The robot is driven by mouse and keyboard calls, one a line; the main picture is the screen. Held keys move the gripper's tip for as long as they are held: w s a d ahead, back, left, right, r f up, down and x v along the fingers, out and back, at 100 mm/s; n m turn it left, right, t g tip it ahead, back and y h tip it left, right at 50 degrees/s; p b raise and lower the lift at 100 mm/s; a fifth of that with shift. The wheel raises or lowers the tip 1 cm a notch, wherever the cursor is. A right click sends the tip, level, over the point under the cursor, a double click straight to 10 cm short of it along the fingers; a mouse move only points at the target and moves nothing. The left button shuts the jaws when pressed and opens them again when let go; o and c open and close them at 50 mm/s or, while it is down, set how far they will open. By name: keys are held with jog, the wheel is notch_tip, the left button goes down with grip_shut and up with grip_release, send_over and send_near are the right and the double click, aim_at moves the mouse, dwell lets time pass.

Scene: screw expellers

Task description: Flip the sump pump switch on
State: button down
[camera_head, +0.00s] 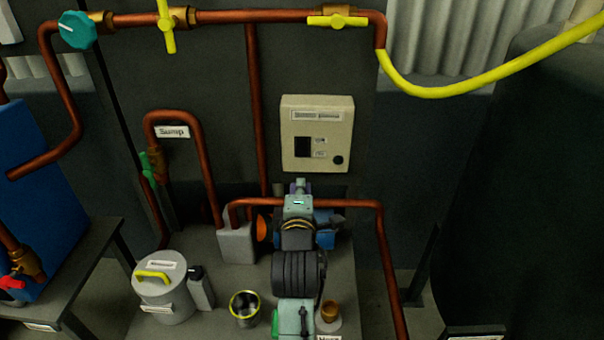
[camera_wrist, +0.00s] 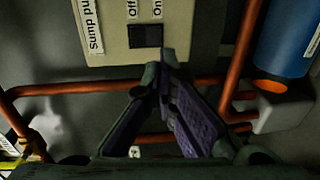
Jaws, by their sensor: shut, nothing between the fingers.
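The switch box (camera_head: 332,117) is a cream panel on the dark wall in the head view. Its black switch (camera_head: 302,147) sits at the lower left of its face. In the wrist view the box (camera_wrist: 185,25) fills the top, with the black switch (camera_wrist: 146,36) beside the "Off" and "On" labels and a "Sump pu…" label, partly cut off. I cannot tell the switch's position. My gripper (camera_wrist: 164,68) is shut and empty, its purple-padded fingers converging just below the switch in the wrist view. In the head view my gripper (camera_head: 299,186) is below the box; contact cannot be told.
A copper pipe (camera_wrist: 75,88) runs across below the box in the wrist view. In the head view a "Sump" label (camera_head: 172,132) hangs on a bent pipe. A lidded grey container (camera_head: 163,290) and a small bucket (camera_head: 245,308) stand below left.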

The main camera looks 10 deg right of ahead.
aim_at(302, 155)
jog(key=b, duration=0.3)
jog(key=shift+w+f+b, duration=0.3)
jog(key=shift+b, duration=0.1)
jog(key=p+x, duration=0.1)
jog(key=x, duration=0.2)
jog(key=p+x, duration=0.1)
jog(key=x, duration=0.3)
jog(key=p+x, duration=0.1)
jog(key=x, duration=0.2)
jog(key=shift+w+d+r, duration=0.15)
jog(key=shift+w+r, duration=0.1)
jog(key=shift+r, duration=0.1)
jog(key=shift+w+d+f, duration=0.15)
jog(key=shift+w, duration=0.35)
jog(key=shift+w+d+f, duration=0.1)
jog(key=shift+w+f, duration=0.05)
jog(key=shift+w, duration=0.25)
jog(key=shift+s+f, duration=0.1)
